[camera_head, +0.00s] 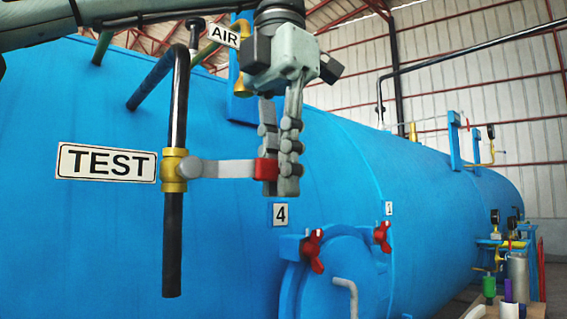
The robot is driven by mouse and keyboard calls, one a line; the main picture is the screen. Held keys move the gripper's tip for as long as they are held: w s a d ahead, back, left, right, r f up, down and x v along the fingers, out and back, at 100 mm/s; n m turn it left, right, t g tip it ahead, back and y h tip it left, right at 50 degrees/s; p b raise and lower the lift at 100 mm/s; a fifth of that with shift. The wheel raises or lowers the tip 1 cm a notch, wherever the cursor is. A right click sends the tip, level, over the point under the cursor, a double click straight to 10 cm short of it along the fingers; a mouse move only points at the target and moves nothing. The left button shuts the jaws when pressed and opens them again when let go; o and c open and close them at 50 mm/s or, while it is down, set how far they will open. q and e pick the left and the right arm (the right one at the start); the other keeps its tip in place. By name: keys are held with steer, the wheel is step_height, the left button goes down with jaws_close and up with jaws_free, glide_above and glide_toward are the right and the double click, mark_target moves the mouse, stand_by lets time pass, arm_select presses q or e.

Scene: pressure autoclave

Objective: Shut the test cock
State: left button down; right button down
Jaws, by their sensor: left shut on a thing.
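The test cock (174,170) is a brass valve body on a black vertical pipe at the left, beside a white TEST label (106,163). Its grey lever (222,169) points level to the right, square to the pipe, and ends in a red tip (266,169). My left gripper (278,178) hangs down from the top of the view, with its fingers closed at the red tip. The fingers hide part of the tip. My right gripper is not in view.
The large blue autoclave (80,240) fills the left and middle. Below right of my gripper is a round blue hatch (345,275) with red knobs (313,251). An AIR label (224,35) and black pipes are close to my arm. Gauges and bottles stand far right.

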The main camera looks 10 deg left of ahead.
arm_select(q)
steer(key=shift+f, duration=0.2)
stand_by(0.3)
steer(key=c, duration=1.6)
jaws_free()
steer(key=shift+o, duration=0.2)
steer(key=shift+w+r, duration=0.1)
steer(key=shift+w, duration=0.05)
